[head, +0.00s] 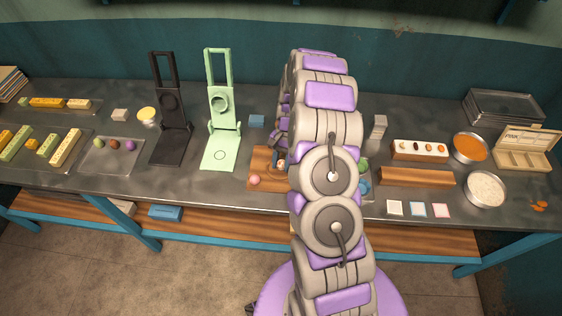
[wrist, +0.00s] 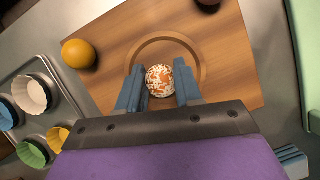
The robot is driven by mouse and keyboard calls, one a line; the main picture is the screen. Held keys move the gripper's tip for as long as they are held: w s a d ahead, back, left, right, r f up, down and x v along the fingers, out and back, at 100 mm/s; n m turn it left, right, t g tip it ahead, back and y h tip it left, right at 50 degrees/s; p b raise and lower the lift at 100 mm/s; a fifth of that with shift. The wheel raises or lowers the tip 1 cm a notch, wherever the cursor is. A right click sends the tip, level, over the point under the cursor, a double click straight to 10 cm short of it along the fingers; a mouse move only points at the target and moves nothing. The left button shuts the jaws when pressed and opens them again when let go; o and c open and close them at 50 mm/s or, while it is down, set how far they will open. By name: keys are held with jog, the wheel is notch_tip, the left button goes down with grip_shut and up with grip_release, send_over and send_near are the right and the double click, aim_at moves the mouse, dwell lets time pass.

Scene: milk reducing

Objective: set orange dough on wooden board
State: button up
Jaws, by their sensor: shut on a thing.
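A plain orange ball (wrist: 78,53) rests near the board's left edge in that view. In the head view the board (head: 263,155) is partly hidden by my arm, with my gripper (head: 281,163) over it. A pinkish ball (head: 255,180) lies on its front left part.
A green press (head: 220,152) and a black press (head: 170,145) stand left of the board. A tray of coloured cups (wrist: 25,92) is beside the board. Bowls (head: 485,189) and a sprinkle-ball rack (head: 420,150) are at the right.

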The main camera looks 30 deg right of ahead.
jog(key=o, duration=1.1)
jog(key=shift+a, duration=0.1)
jog(key=shift+o, duration=1.1)
